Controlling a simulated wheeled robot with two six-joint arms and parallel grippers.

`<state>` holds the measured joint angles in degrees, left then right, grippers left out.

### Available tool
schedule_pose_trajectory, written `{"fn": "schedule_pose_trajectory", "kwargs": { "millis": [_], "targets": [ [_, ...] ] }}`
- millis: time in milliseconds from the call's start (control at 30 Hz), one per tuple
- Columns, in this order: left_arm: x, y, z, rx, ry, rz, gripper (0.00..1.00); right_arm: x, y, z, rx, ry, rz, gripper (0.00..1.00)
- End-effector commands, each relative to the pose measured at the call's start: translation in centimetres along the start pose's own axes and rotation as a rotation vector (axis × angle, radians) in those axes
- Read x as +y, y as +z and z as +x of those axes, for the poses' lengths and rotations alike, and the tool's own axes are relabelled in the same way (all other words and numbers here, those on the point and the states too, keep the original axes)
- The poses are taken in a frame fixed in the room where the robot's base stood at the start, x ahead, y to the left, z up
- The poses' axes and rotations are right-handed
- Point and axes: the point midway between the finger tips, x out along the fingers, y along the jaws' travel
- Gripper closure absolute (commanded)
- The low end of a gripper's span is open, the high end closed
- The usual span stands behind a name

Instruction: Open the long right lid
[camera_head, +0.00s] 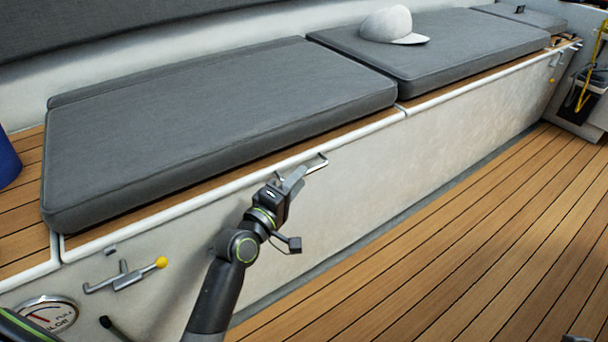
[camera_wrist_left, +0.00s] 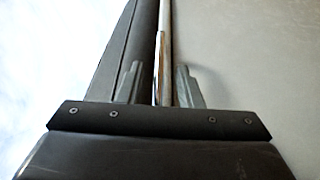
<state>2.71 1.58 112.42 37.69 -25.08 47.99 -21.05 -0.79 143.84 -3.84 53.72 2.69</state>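A long bench lid (camera_head: 194,203) with a wood and white edge runs along the seat top and lies shut under a grey cushion (camera_head: 215,125). A metal bar handle (camera_head: 318,162) sits on its front edge. My left gripper (camera_head: 297,177) is at the near end of this handle. In the left wrist view, a metal bar (camera_wrist_left: 163,75) stands between the two fingers of my left gripper (camera_wrist_left: 158,85), with small gaps beside it, so the fingers look open around it. My right gripper is not in view.
A latch with a yellow knob (camera_head: 160,262) is on the bench front, with a round sign (camera_head: 48,313) below left. A second cushion (camera_head: 450,50) carries a white cap (camera_head: 393,26). The wooden floor (camera_head: 440,250) is clear at right.

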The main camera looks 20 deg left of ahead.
Motion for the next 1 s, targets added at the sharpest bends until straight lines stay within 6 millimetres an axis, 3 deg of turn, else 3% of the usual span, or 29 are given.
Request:
{"fn": "schedule_pose_trajectory", "kwargs": {
  "millis": [200,600,867,1000],
  "targets": [
    [-0.1,0.0,2.5,-0.001,0.001,-0.001,0.67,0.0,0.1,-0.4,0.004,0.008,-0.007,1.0],
    [0.0,0.0,3.1,0.0,0.0,-0.001,0.67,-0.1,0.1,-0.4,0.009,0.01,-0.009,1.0],
    [0.0,0.0,3.1,0.0,0.0,-0.001,1.0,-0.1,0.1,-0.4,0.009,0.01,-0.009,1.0],
    [0.0,0.0,3.1,0.0,0.0,0.0,1.0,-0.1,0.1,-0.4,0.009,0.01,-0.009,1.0]
  ]
}}
